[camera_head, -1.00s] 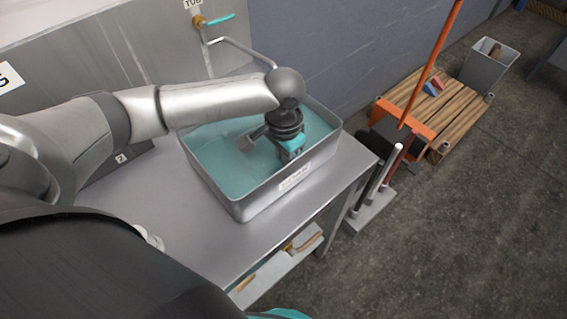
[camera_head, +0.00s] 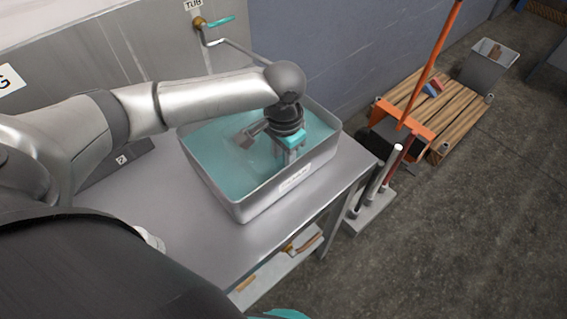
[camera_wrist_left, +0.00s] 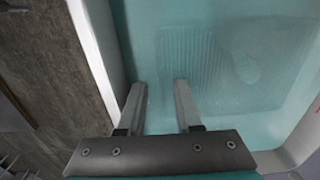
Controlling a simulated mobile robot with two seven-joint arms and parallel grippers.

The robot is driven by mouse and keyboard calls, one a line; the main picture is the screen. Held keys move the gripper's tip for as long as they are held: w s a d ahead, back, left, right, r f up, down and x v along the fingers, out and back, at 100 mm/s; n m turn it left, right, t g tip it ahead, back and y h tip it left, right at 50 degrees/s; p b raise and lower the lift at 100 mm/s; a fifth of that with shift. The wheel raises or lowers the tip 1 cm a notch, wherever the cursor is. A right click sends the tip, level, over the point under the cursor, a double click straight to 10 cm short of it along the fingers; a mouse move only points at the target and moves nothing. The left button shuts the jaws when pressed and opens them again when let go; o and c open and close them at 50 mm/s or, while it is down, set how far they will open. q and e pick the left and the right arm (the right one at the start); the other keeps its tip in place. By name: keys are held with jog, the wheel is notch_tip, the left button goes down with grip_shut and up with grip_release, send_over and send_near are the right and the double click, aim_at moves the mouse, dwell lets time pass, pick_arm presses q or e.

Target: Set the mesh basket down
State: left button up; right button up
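The grey tub (camera_head: 238,208) stands on the metal bench and holds teal water (camera_head: 222,165). My left gripper (camera_head: 289,158) points down inside the tub's rim, near its right side. In the wrist view the left gripper (camera_wrist_left: 158,92) has its two fingers apart, with only water visible between them. A faint ribbed panel (camera_wrist_left: 190,60) shows under the water ahead of the fingers; I cannot tell whether it is the mesh basket. No mesh basket shows clearly in either view, and none is in the left gripper. My right gripper is not in view.
A tap with a teal handle (camera_head: 217,21) is on the wall behind the tub. The bench top (camera_head: 185,225) is bare in front of the tub. To the right are upright handled tools (camera_head: 382,172), a wooden pallet (camera_head: 460,115) and a grey bin (camera_head: 487,70).

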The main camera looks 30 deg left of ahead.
pick_arm(q)
notch_tip(320, 180, up, 11)
jog(key=p, duration=0.1)
jog(key=shift+f+p, duration=0.2)
jog(key=shift+p, duration=0.15)
